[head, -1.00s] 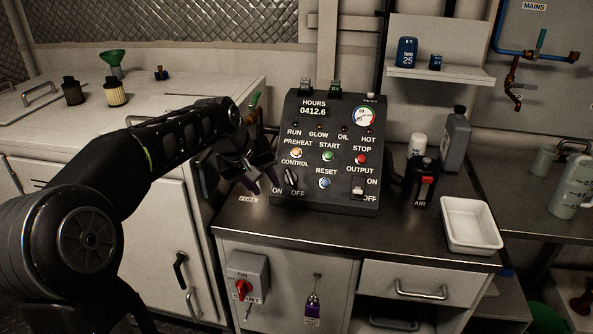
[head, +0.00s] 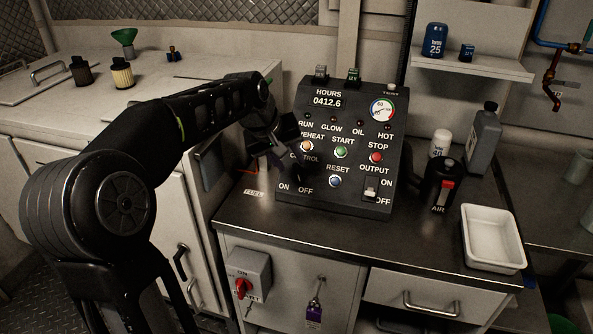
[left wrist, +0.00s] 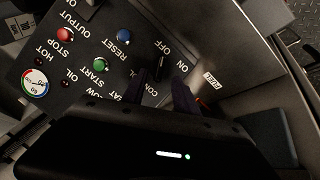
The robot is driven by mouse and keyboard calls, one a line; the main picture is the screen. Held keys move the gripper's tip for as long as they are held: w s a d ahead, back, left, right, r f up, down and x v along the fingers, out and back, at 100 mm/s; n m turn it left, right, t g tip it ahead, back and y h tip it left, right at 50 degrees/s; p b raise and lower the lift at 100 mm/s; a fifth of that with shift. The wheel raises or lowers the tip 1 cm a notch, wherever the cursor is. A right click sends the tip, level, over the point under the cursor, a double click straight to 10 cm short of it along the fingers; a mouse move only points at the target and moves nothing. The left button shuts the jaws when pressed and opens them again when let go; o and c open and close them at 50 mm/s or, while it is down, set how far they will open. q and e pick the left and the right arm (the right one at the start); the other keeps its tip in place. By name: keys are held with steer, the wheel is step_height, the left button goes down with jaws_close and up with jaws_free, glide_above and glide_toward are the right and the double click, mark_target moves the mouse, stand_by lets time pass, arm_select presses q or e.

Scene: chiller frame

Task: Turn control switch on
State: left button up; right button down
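The black control switch is a rotary knob at the lower left of the dark sloped panel (head: 342,120), above the ON and OFF labels. In the head view my left gripper (head: 286,166) reaches the panel from the left and mostly covers the knob. In the left wrist view the panel is upside down and the knob (left wrist: 159,69) shows. Its handle seems to line up with OFF rather than ON. The left fingertips (left wrist: 158,86) are open, one to each side of the knob. I cannot tell whether they touch it. My right gripper is out of view.
The START button (head: 341,152), RESET button (head: 335,181) and OUTPUT switch (head: 371,188) are close by on the panel. A black AIR canister (head: 440,186) and a white tray (head: 494,238) stand to the right. A red rotary switch (head: 243,287) is below.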

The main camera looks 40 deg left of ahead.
mark_target(297, 173)
arm_select(q)
steer(key=x, duration=0.6)
steer(key=shift+w+f, duration=0.1)
steer(key=shift+f, duration=0.1)
jaws_close()
stand_by(0.4)
